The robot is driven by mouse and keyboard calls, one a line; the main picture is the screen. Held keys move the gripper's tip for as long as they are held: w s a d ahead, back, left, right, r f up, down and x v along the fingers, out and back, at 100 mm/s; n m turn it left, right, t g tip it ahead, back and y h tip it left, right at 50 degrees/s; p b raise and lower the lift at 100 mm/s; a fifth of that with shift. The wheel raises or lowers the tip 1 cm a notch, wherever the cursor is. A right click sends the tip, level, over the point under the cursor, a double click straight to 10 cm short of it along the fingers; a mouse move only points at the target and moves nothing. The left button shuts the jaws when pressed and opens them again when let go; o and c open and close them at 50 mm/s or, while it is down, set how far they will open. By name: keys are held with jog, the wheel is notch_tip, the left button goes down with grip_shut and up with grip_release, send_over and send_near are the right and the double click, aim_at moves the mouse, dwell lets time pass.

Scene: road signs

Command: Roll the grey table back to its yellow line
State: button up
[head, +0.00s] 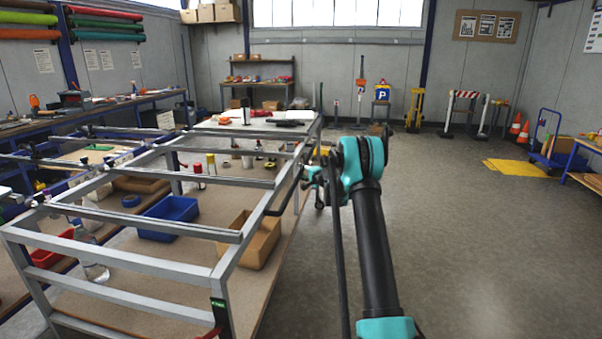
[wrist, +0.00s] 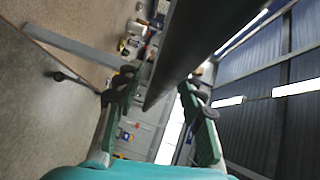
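The grey table (head: 150,268) is a metal frame with open slats on top and a low brown shelf, on the left in the head view. A black bent handle (head: 284,192) sticks out from its right side. My gripper (wrist: 160,88) is at that side, by the handle; the arm partly hides it in the head view. In the wrist view its two green fingers with dark pads are apart, and a dark bar (wrist: 200,38) runs through the space between them. Contact with the bar cannot be told. I cannot make out a yellow line on the floor.
Bins and bottles, including a blue bin (head: 168,218) and a tan box (head: 250,240), sit on the table's low shelf. A workbench (head: 125,105) runs along the left wall.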

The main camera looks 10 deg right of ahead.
jog(key=shift+c, duration=0.2)
grip_shut()
dwell(0.4)
